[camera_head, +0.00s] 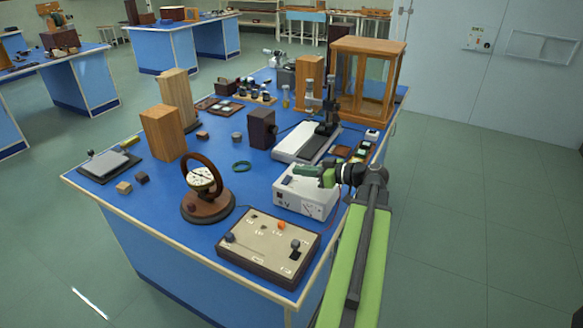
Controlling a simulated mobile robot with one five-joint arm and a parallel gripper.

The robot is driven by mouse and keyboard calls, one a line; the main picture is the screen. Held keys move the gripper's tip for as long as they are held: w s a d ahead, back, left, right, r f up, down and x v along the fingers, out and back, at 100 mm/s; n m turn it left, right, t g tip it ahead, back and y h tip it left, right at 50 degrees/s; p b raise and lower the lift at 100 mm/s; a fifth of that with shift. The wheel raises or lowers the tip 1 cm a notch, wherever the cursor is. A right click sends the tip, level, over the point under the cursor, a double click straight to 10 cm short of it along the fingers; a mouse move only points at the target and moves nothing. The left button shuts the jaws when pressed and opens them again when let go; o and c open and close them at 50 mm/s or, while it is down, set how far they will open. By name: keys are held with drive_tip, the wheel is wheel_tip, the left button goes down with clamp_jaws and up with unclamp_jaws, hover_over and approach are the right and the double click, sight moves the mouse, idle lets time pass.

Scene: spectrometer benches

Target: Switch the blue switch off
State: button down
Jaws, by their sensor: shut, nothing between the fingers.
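My gripper (298,170) reaches in from the right, over the top of a white instrument box (318,191) with dials on its front. Its green fingers are shut with nothing between them. A small dark blue patch (287,181) shows on the box's top left edge, just below the fingertips. It may be the blue switch, but it is too small to tell its position, or whether the fingers touch it. A beige panel (262,257) nearer the front carries a dark bluish knob (230,238), an orange knob (281,225) and a dark knob (296,244).
A round dial instrument (203,180) on a wooden base stands left of the white box. A dark block (262,128), a white-based apparatus (301,143) and a wooden glazed case (367,80) stand behind.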

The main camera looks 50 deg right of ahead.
drive_tip(key=p+v, duration=0.1)
drive_tip(key=v, duration=0.4)
drive_tip(key=shift+s, duration=0.45)
drive_tip(key=w+a+n+g+y+p, duration=0.1)
drive_tip(key=w+a+n+g+y, duration=0.1)
drive_tip(key=w+a, duration=0.6)
drive_tip(key=w+a+n+g+y+p, duration=0.15)
drive_tip(key=w+a, duration=0.25)
drive_tip(key=a, duration=0.8)
drive_tip(key=w+a+n+g+y+p, duration=0.1)
drive_tip(key=w+a+n+g+y, duration=0.2)
drive_tip(key=w+a, duration=0.5)
drive_tip(key=s+a+f+g+h+p, duration=0.1)
drive_tip(key=s+a+f+g+h, duration=0.15)
drive_tip(key=a, duration=0.65)
drive_tip(key=s+a+f+g+h+p, duration=0.1)
drive_tip(key=s+a+f+g, duration=0.2)
drive_tip(key=a, duration=0.6)
drive_tip(key=s+a+f+g+h+p, duration=0.15)
drive_tip(key=a+f, duration=0.25)
drive_tip(key=a, duration=0.5)
drive_tip(key=d+f+m+g+h+b, duration=0.1)
drive_tip(key=d+f+m+h, duration=0.1)
drive_tip(key=d+m+h, duration=0.4)
drive_tip(key=d+m, duration=0.3)
drive_tip(key=shift+s+f, duration=0.2)
drive_tip(key=shift+s, duration=0.05)
